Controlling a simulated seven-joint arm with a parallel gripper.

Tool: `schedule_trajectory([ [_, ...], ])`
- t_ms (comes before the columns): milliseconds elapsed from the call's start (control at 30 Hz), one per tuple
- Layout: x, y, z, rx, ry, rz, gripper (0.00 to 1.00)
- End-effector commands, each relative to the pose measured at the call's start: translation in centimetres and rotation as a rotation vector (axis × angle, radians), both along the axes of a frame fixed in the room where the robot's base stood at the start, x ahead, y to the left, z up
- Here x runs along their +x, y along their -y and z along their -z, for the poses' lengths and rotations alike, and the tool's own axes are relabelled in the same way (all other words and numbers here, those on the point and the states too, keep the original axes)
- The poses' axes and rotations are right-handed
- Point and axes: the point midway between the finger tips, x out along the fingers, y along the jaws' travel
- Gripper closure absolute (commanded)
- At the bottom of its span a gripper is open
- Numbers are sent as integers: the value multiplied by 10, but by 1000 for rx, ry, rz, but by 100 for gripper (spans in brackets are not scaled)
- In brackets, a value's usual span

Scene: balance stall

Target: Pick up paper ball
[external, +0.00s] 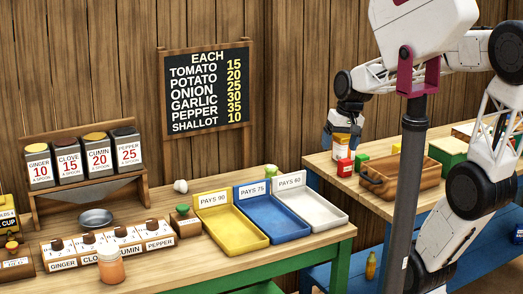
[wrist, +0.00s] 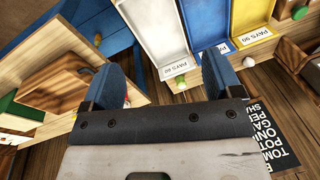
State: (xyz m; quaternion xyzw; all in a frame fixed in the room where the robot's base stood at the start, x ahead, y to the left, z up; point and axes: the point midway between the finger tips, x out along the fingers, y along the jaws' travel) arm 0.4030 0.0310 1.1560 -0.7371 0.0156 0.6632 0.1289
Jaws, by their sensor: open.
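A small white crumpled ball, which looks like the paper ball (external: 180,186), rests on the left table behind the yellow tray, near the wall. It also shows in the wrist view as a small pale ball (wrist: 249,62) beside the yellow tray's sign, right of my fingers.
Yellow (external: 229,222), blue (external: 266,229) and white (external: 312,212) trays with upright price signs stand right of the ball. A wooden block with a green top (external: 187,222) is in front of it. A spice rack (external: 80,190) stands left. A gap separates the tables.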

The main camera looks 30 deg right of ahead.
Motion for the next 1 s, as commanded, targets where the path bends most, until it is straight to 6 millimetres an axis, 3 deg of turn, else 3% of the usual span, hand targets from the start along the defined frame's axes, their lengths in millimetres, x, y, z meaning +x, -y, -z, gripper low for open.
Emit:
schedule_trajectory([
  [567, 126, -54, 4, 227, -198, 213, 15],
  [1000, 222, -99, 28, 384, -364, 375, 15],
])
